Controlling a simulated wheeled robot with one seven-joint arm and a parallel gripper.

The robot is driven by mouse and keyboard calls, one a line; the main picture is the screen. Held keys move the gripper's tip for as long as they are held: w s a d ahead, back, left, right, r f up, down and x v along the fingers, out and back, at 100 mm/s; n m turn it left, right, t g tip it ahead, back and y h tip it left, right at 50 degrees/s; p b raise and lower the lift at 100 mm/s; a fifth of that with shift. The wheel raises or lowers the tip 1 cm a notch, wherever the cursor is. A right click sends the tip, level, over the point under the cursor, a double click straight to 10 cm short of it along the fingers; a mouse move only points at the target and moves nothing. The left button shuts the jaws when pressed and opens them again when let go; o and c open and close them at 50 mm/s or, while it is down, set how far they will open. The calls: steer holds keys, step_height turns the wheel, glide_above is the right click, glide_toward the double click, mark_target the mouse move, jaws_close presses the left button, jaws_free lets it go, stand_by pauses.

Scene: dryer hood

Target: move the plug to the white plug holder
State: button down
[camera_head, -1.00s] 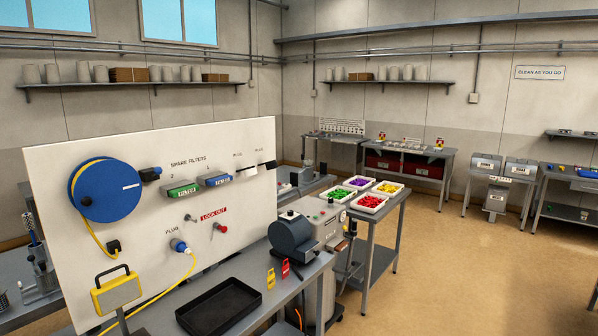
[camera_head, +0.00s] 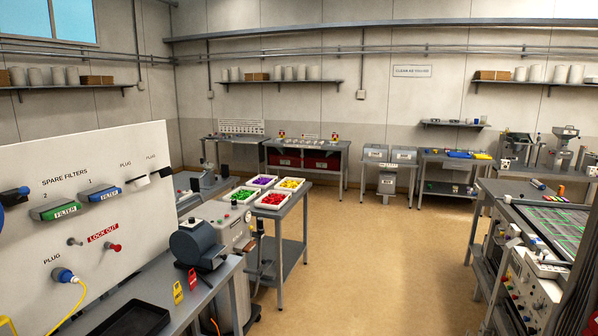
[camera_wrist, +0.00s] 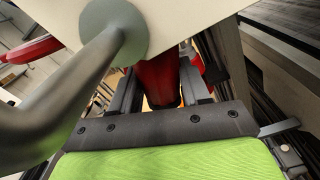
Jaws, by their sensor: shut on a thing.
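In the head view, a blue-and-white plug (camera_head: 64,276) with a yellow cable sits on the white board beside the lower "PLUG" label. Near the board's top right edge, a white holder (camera_head: 137,182) sits under a "PLUG" label, with a black holder (camera_head: 165,172) to its right. My gripper (camera_wrist: 163,88) shows only in the wrist view. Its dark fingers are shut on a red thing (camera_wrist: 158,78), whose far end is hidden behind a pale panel. I cannot tell what the red thing is. The plug cannot be made out in the wrist view.
In the wrist view, a thick grey peg (camera_wrist: 88,85) with a round base crosses close on the left. In the head view, a black tray (camera_head: 133,319) and a dark blue machine (camera_head: 198,244) stand by the board. Open floor (camera_head: 350,260) lies to the right.

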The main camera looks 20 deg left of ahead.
steer(key=shift+a+f+b, duration=0.2)
steer(key=shift+a+f, duration=0.05)
steer(key=shift+f, duration=0.3)
steer(key=shift+a+f+b, duration=0.2)
steer(key=shift+f, duration=0.3)
steer(key=shift+a+f, duration=0.15)
steer(key=shift+f, duration=0.3)
steer(key=shift+r+p, duration=0.1)
steer(key=shift+p, duration=0.25)
steer(key=f, duration=0.1)
steer(key=a+f+b, duration=0.1)
steer(key=f, duration=0.1)
steer(key=shift+a+f+b, duration=0.1)
steer(key=shift+f+b, duration=0.1)
steer(key=shift+b, duration=0.1)
stand_by(0.4)
steer(key=s+p, duration=0.1)
steer(key=s, duration=0.6)
